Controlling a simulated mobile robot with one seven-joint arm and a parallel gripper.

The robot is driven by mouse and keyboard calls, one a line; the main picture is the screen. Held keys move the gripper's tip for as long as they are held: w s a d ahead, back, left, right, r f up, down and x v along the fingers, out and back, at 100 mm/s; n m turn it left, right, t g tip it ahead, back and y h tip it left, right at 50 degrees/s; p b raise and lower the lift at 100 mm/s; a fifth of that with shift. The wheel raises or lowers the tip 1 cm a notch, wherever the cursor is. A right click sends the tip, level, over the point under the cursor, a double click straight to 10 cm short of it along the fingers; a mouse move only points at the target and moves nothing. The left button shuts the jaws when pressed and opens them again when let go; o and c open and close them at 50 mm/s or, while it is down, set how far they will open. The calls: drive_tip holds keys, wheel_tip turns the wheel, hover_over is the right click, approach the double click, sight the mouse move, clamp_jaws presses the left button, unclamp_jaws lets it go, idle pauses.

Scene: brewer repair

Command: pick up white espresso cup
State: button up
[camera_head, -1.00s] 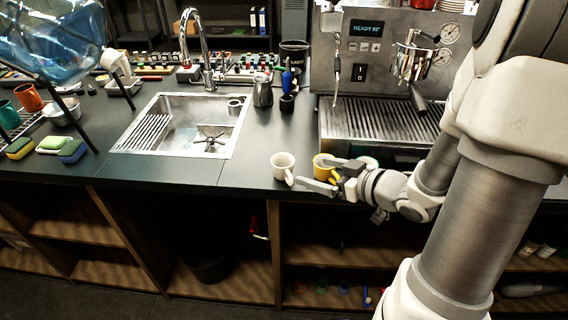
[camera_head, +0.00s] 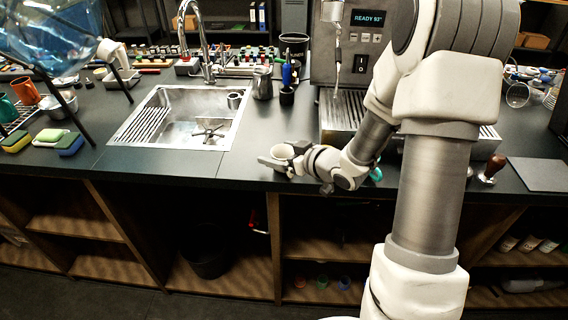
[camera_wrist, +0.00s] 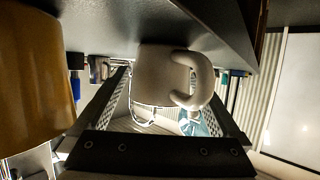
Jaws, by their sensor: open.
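The white espresso cup (camera_head: 281,151) stands near the front edge of the counter, right of the sink, partly covered by my gripper (camera_head: 277,159). In the wrist view the white cup (camera_wrist: 158,76) lies between the two fingers of my gripper (camera_wrist: 168,92). Its handle points to the right side of that picture. The fingers are open, one on each side of the cup; I cannot tell whether either touches it. A yellow cup (camera_wrist: 32,75) is large and close at the left of the wrist view. In the head view it is hidden by my arm.
A sink (camera_head: 180,130) with a faucet is left of the cup. A steel pitcher (camera_head: 262,85) and a small black cup (camera_head: 286,96) stand behind. The espresso machine (camera_head: 345,110) is behind my arm. The counter's front edge is close below my gripper.

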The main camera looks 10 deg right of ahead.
drive_tip(key=shift+w+a+f, duration=0.2)
drive_tip(key=shift+w, duration=0.15)
drive_tip(key=shift+c, duration=0.3)
drive_tip(key=c, duration=1.4)
drive_tip(key=shift+o, duration=0.2)
drive_tip(key=shift+r, duration=0.15)
